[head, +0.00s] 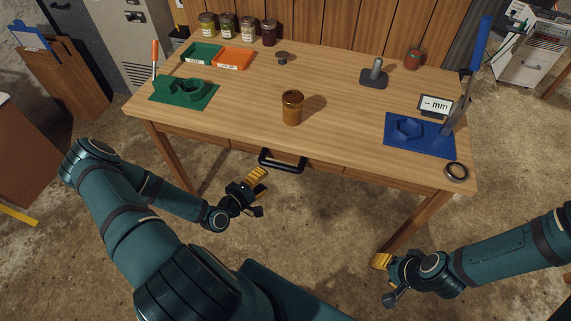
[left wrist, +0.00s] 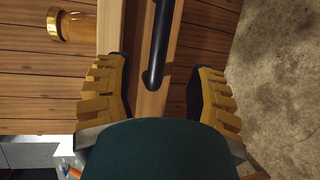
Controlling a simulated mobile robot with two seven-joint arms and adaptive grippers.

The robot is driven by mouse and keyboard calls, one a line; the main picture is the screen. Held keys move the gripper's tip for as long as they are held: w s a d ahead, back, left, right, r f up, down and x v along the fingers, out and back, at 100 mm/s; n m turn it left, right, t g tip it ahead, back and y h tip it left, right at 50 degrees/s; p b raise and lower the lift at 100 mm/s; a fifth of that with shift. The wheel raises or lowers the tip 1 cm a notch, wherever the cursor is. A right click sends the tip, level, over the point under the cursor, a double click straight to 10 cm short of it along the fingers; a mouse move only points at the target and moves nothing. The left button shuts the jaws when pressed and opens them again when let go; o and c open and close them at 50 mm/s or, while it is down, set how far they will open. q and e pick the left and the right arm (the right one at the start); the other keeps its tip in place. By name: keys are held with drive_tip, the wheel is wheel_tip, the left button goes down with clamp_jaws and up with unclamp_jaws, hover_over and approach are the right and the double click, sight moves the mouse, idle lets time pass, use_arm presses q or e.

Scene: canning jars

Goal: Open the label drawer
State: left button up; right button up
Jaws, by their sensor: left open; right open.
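The label drawer (head: 314,165) is set in the front of the wooden table and looks closed. Its black bar handle (head: 282,160) sticks out from the front. My left gripper (head: 257,180) is open and empty, just in front of and below the handle, slightly to its left. In the left wrist view the handle (left wrist: 160,45) lies ahead, roughly between the two yellow fingers (left wrist: 165,95), and the fingers look apart from it. My right gripper (head: 381,262) is open and empty, low near the table's front right leg.
On the table top (head: 230,110) stand an amber jar (head: 292,108), a green fixture (head: 182,92), a blue fixture (head: 418,136) and a gauge display (head: 436,105). A ring (head: 456,171) lies at the front right corner. The floor before the drawer is clear.

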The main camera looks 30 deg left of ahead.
use_arm(q)
drive_tip(key=x, duration=1.1)
drive_tip(key=shift+b, duration=0.35)
